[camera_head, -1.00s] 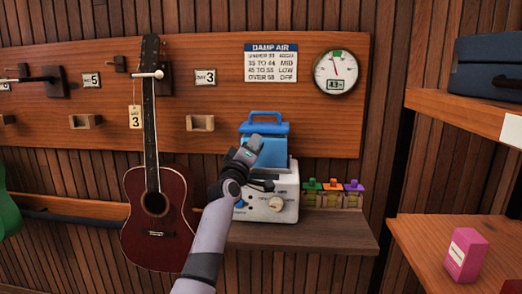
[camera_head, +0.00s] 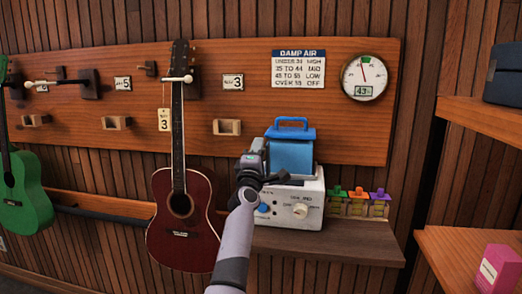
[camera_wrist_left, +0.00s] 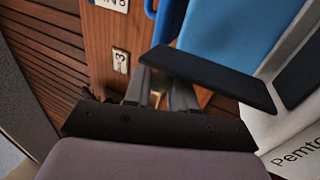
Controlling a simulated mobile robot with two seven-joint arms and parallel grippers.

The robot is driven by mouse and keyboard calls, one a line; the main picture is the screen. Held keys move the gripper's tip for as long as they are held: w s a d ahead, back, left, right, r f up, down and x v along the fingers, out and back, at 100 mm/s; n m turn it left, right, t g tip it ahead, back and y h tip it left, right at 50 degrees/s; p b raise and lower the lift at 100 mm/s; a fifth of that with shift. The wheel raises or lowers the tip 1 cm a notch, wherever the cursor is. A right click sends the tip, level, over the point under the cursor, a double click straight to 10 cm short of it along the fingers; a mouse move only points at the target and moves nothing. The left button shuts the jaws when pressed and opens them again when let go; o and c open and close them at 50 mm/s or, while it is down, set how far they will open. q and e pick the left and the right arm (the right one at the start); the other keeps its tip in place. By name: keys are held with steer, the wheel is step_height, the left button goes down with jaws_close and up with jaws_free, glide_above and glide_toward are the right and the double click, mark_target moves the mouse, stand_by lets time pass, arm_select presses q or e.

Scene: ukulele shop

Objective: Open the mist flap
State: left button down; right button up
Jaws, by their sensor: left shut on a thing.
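The humidifier is a white box (camera_head: 305,214) with a blue tank (camera_head: 291,155) and handle, on the wooden shelf. A dial and a blue knob show on its front. A thin dark plate, which looks like the mist flap (camera_wrist_left: 215,77), crosses the left wrist view and stands tilted. My left gripper (camera_head: 252,163) is at the humidifier's upper left, beside the tank. It is shut on what appears to be this flap; the contact itself is mostly hidden. In the left wrist view the tank (camera_wrist_left: 225,35) is close at the upper right. My right gripper is not in view.
A dark red guitar (camera_head: 184,225) hangs just left of my arm, a green one (camera_head: 22,195) farther left. Small colour-topped bottles (camera_head: 358,203) stand right of the humidifier. The shelf front (camera_head: 330,243) is bare. Right-hand shelves hold a pink box (camera_head: 497,270) and a dark case.

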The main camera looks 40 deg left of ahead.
arm_select(q)
steer(key=shift+f, duration=0.1)
stand_by(0.3)
steer(key=c, duration=1)
jaws_free()
steer(key=shift+s, duration=0.1)
steer(key=v, duration=0.7)
